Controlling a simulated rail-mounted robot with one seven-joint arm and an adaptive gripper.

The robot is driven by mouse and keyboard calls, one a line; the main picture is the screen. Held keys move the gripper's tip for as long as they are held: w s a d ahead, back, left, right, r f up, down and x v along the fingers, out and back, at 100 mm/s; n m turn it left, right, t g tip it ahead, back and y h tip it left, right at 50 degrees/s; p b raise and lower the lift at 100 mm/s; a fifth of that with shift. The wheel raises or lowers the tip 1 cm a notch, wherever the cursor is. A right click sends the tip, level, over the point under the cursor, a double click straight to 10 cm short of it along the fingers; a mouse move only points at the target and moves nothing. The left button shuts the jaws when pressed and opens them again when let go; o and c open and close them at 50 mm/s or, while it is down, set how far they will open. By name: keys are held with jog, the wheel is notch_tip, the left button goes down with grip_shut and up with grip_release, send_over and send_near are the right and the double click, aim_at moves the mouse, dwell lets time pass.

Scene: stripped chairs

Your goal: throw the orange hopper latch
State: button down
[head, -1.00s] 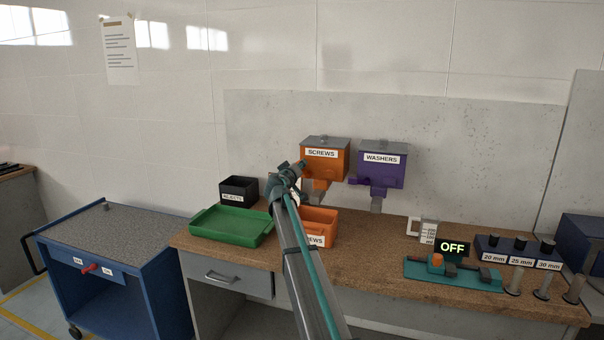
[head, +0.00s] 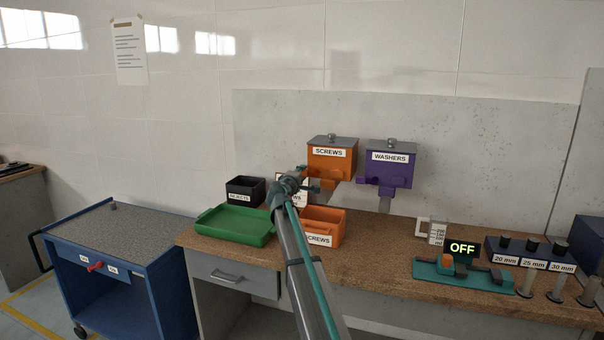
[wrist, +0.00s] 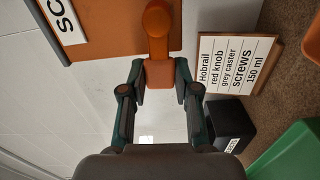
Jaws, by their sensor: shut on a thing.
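The orange hopper (head: 333,166) labelled SCREWS is mounted on the grey back panel, with a grey lid. Its orange latch (wrist: 158,28) has a rounded end and a block-like part that runs between my fingers in the wrist view. My gripper (wrist: 160,78) is shut on that block, one dark fingertip on each side. In the head view my gripper (head: 314,183) is at the lower left of the hopper, and the arm hides part of the area. The hopper's label edge (wrist: 64,17) shows at the upper left in the wrist view.
A purple WASHERS hopper (head: 389,165) is close on the right. Below are an orange bin (head: 323,226), a green tray (head: 236,225) and a black rejects box (head: 245,189). An order card (wrist: 236,62) stands near my gripper.

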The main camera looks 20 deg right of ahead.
jog(key=shift+f+n, duration=0.2)
jog(key=shift+n, duration=0.3)
jog(key=c, duration=0.8)
grip_release()
jog(key=shift+c, duration=0.2)
jog(key=shift+s+a, duration=0.1)
jog(key=v, duration=1.1)
jog(key=shift+s+a, duration=0.25)
jog(key=shift+s, duration=0.05)
